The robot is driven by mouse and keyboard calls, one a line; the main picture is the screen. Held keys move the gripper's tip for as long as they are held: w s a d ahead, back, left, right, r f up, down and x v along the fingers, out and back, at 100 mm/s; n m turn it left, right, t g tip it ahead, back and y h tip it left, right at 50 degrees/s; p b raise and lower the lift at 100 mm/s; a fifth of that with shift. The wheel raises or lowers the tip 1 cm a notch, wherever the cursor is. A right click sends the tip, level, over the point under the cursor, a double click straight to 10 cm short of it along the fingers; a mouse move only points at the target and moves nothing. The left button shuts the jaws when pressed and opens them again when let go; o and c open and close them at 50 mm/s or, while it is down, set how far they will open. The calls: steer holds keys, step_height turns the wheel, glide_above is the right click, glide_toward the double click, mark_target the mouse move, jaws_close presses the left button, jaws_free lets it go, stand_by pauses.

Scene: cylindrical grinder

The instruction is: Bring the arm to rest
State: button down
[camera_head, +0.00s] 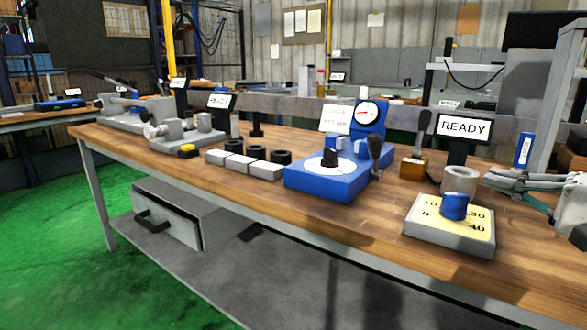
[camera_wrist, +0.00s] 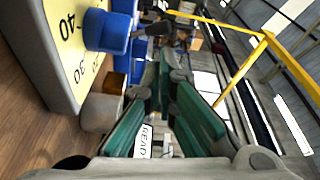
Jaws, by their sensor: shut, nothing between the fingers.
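My gripper (camera_head: 492,178) reaches in from the right edge of the head view, above the right part of the wooden workbench (camera_head: 400,210). Its green-padded fingers also show in the wrist view (camera_wrist: 166,72), shut with nothing between them. It is apart from the dial box (camera_head: 450,230), behind and above it. The dial box has a blue knob (camera_head: 455,206) and a yellow scale, also seen at the upper left of the wrist view (camera_wrist: 70,45). Most of my arm is out of view.
A READY screen (camera_head: 463,126) and a grey cylinder (camera_head: 459,180) stand close to my gripper. A blue gauge fixture (camera_head: 325,180) stands mid-bench, with grey blocks (camera_head: 240,163) to its left. A drawer (camera_head: 175,215) hangs below. The bench's front strip is mostly clear.

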steer(key=s+a+f+n+g+h, duration=0.1)
steer(key=s+a+f+n+g, duration=0.2)
steer(key=s+a+g, duration=0.65)
steer(key=s+a+f+n+g+h, duration=0.15)
steer(key=s+a+f+g, duration=0.25)
steer(key=s+a, duration=0.55)
steer(key=s+d+f+n+h, duration=0.3)
steer(key=s+f+h, duration=0.3)
steer(key=s+h, duration=0.35)
step_height(320, 180, up, 35)
steer(key=d+t+p, duration=0.1)
steer(key=t+p, duration=0.2)
steer(key=p, duration=3)
steer(key=shift+s+d+r+t, duration=0.25)
steer(key=shift+s+t, duration=0.1)
steer(key=shift+s, duration=0.1)
